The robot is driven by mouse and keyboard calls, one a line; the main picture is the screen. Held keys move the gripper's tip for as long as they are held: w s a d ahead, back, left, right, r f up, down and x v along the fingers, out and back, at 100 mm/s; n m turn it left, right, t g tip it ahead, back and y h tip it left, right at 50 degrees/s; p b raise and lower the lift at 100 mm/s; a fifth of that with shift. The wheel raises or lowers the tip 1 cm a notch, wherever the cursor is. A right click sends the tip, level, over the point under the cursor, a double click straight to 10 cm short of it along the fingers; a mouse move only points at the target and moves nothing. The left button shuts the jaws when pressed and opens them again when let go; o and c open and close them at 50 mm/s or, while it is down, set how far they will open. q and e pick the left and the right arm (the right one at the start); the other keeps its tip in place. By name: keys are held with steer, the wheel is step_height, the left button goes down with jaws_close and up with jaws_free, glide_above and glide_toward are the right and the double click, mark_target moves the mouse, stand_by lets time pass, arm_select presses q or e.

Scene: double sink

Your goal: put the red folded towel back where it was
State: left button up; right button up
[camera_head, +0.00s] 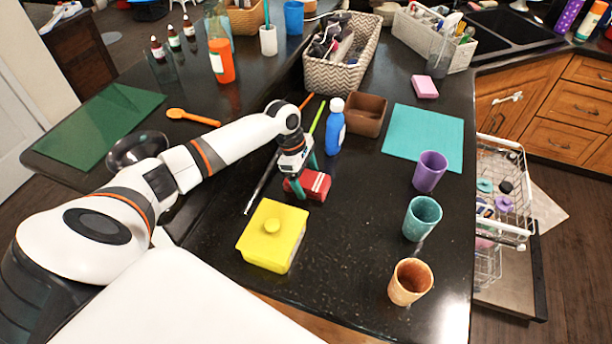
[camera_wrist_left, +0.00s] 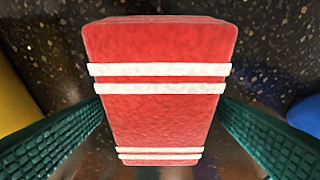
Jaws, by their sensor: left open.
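The red folded towel (camera_head: 311,185) with white stripes lies on the black counter, just behind the yellow lidded box (camera_head: 270,238). In the left wrist view the towel (camera_wrist_left: 160,110) fills the middle, between the two green fingers. My left gripper (camera_head: 304,175) is open, with one finger on each side of the towel; it also shows in the left wrist view (camera_wrist_left: 162,135). The fingers are close to the towel's sides; I cannot tell whether they touch it. My right gripper is not in view.
A blue bottle (camera_head: 335,127) and a brown box (camera_head: 364,115) stand behind the towel. A teal mat (camera_head: 423,137) lies at right, near purple (camera_head: 430,172), teal (camera_head: 422,218) and orange (camera_head: 410,282) cups. The counter between the towel and the cups is clear.

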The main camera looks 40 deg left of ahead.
arm_select(q)
steer(key=shift+r, duration=0.15)
steer(key=b+v, duration=0.1)
steer(key=v, duration=1.1)
steer(key=shift+b, duration=0.35)
